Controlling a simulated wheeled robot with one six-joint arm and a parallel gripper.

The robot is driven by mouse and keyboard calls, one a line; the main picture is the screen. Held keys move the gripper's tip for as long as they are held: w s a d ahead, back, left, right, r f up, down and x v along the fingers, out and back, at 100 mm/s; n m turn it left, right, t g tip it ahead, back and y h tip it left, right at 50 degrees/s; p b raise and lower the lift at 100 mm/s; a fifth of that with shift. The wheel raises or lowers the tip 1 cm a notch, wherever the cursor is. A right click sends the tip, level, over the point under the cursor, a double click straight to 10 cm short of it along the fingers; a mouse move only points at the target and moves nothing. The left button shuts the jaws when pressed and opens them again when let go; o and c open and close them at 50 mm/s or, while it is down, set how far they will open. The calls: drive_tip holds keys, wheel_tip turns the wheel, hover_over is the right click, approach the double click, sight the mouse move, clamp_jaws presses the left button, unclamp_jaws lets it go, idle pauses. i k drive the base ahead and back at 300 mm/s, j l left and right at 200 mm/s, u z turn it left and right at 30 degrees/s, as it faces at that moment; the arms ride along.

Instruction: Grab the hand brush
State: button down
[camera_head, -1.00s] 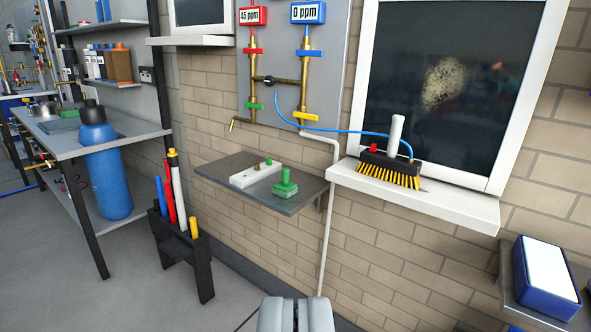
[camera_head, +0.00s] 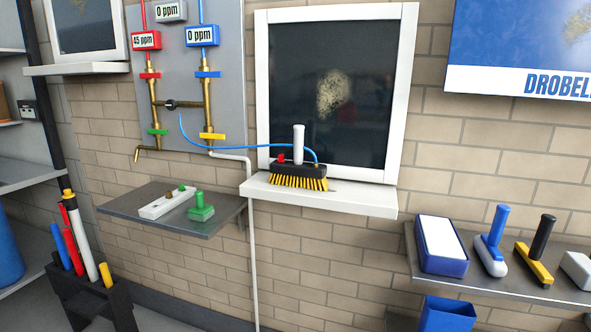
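A brush (camera_head: 299,176) with a black body, yellow bristles and an upright white handle stands on the white window sill (camera_head: 370,204), bristles down. It has a red part on top at its left, and a blue hose runs to it from the pipe panel. On the right shelf stand a tool (camera_head: 492,245) with a blue handle and pale base and a tool (camera_head: 537,252) with a black handle and yellow body; I cannot tell whether either is a brush. My gripper does not show in the current view.
A grey shelf (camera_head: 225,214) left of the sill holds a white block and a green stamp-like piece. The right shelf (camera_head: 465,275) also bears a blue tray with a white top (camera_head: 441,246). A blue bin (camera_head: 446,314) is below it. A black rack (camera_head: 95,297) holds coloured tubes.

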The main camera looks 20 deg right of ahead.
sight(297, 172)
drive_tip(key=i+j, duration=0.15)
drive_tip(key=i, duration=0.25)
drive_tip(key=i+j+z, duration=0.1)
drive_tip(key=i, duration=0.3)
drive_tip(key=i+j, duration=0.2)
drive_tip(key=i, duration=0.2)
drive_tip(key=i+j, duration=0.2)
drive_tip(key=i, duration=0.2)
drive_tip(key=z, duration=0.05)
